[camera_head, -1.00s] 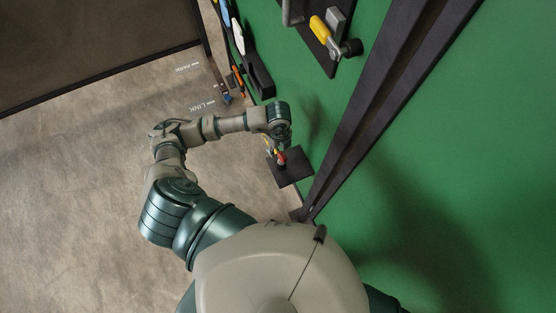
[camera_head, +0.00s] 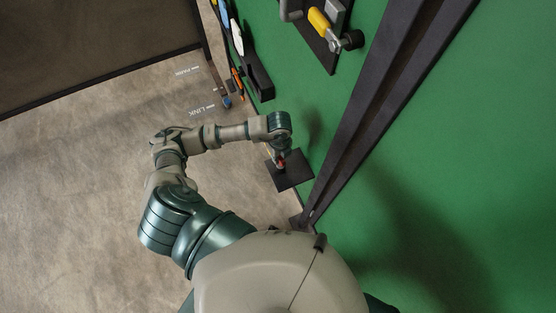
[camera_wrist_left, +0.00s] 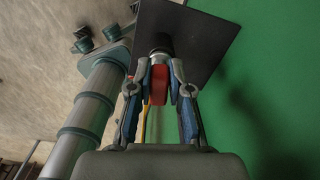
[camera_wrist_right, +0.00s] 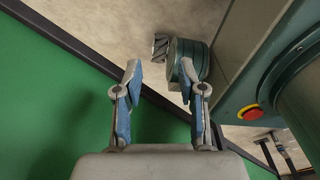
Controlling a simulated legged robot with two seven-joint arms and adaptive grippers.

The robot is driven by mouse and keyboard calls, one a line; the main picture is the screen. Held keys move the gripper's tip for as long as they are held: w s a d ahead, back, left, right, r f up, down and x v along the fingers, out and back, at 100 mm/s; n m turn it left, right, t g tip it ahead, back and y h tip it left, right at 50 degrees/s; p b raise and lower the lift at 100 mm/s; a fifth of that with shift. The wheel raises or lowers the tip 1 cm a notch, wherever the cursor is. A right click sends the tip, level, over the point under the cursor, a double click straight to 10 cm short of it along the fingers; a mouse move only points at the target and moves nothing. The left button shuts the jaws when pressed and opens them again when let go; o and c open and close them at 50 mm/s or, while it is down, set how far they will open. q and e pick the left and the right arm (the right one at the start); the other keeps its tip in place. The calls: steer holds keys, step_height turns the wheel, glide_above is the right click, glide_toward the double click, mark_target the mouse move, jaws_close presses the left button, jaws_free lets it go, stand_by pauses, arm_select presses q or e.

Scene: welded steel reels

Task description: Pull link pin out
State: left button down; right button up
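A red grip (camera_wrist_left: 159,86), which looks like the link pin's handle, stands over a dark round collar (camera_wrist_left: 160,45) on a black square plate (camera_head: 290,172). My left gripper (camera_wrist_left: 160,72) has its fingers on both sides of the red grip, close against it, and appears shut on it. In the head view the red shows only as a small spot (camera_head: 281,162) under my left gripper (camera_head: 279,155). The pin's shaft is hidden. My right gripper (camera_wrist_right: 158,72) is open and empty, seen only in the right wrist view.
A green panel (camera_head: 420,130) fills the right, crossed by a dark beam (camera_head: 375,95). A bracket with a yellow handle (camera_head: 319,21) is mounted on it near the top. A black holder (camera_head: 258,77) is beside it. The floor left carries LINK (camera_head: 202,110) and PARK labels.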

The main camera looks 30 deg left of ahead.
arm_select(q)
steer(key=shift+d+r, duration=0.2)
steer(key=shift+d, duration=0.6)
steer(key=shift+a+r, duration=0.2)
steer(key=shift+a, duration=0.05)
steer(key=shift+r+p, duration=0.25)
steer(key=shift+p, duration=0.15)
steer(key=shift+r+p, duration=0.3)
steer(key=shift+r, duration=0.05)
steer(key=shift+r+p, duration=0.75)
steer(key=shift+r, duration=0.2)
steer(key=shift+a+r+p, duration=0.1)
steer(key=shift+r+p, duration=2.5)
steer(key=shift+r, duration=0.8)
steer(key=shift+r+p, duration=0.7)
steer(key=shift+r, duration=0.2)
arm_select(e)
step_height(320, 180, up, 9)
steer(key=d, duration=0.2)
steer(key=shift+w, duration=0.2)
